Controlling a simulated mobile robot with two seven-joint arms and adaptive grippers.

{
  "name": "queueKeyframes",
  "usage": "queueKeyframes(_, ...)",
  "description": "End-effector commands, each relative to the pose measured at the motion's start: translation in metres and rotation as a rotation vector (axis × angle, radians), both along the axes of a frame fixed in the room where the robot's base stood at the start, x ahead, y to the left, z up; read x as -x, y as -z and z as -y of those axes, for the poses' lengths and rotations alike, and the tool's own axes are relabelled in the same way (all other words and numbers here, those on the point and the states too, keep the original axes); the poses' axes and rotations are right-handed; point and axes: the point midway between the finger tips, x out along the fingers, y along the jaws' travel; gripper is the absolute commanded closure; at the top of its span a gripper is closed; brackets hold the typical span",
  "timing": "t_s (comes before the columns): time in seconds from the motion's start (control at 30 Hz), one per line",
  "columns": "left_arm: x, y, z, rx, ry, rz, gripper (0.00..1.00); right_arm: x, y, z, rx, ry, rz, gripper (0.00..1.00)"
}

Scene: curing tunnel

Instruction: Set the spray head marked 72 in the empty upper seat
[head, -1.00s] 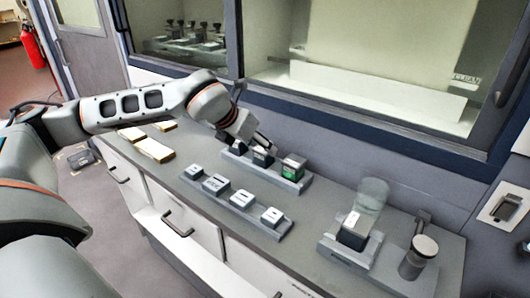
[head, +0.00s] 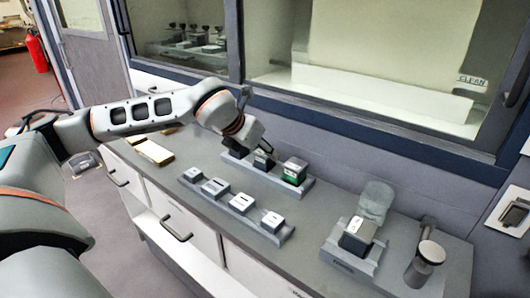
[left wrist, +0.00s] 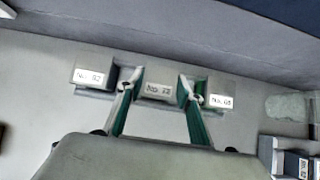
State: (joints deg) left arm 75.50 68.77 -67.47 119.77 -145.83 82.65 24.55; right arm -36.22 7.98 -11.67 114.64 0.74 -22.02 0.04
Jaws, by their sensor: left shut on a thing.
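My left gripper (head: 265,147) is over the middle of the rear rack (head: 307,188) and points down. In the left wrist view its two green-lined fingers (left wrist: 158,88) are on either side of the middle block (left wrist: 158,90) and shut on it. That block's label is blurred and may read 72. It is in line with its neighbours; I cannot tell whether it is raised. A block (left wrist: 90,75) on the left has a blurred label, perhaps 82 or 52. A block (left wrist: 217,98) on the right seems to read 65. My right gripper is not in view.
A front rack (head: 282,236) carries several pale blocks. A stand (head: 340,262) at the right holds a block (head: 357,235) beside a clear cover (head: 376,200). A grey cylinder (head: 425,262) is near the right end. Yellowish blocks (head: 153,152) lie left. A window wall rises behind.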

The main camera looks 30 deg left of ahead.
Motion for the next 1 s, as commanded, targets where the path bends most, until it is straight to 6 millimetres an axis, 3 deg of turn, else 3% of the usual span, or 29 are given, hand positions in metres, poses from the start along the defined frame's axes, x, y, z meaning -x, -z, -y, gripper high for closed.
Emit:
queueKeyframes(0.17, -0.001, -0.012, 0.000, 0.001, -0.001, 0.006, 0.90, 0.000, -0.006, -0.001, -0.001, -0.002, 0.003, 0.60)
queueKeyframes(0.47, 0.000, -0.062, 0.000, 0.001, 0.001, 0.008, 0.90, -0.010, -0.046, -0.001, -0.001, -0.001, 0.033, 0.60)
queueKeyframes(0.8, 0.000, -0.061, 0.000, 0.000, 0.000, 0.002, 0.90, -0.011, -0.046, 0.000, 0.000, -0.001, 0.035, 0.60)
queueKeyframes(1.0, 0.000, -0.070, 0.000, 0.001, -0.001, 0.003, 0.90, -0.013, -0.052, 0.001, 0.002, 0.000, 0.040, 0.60)
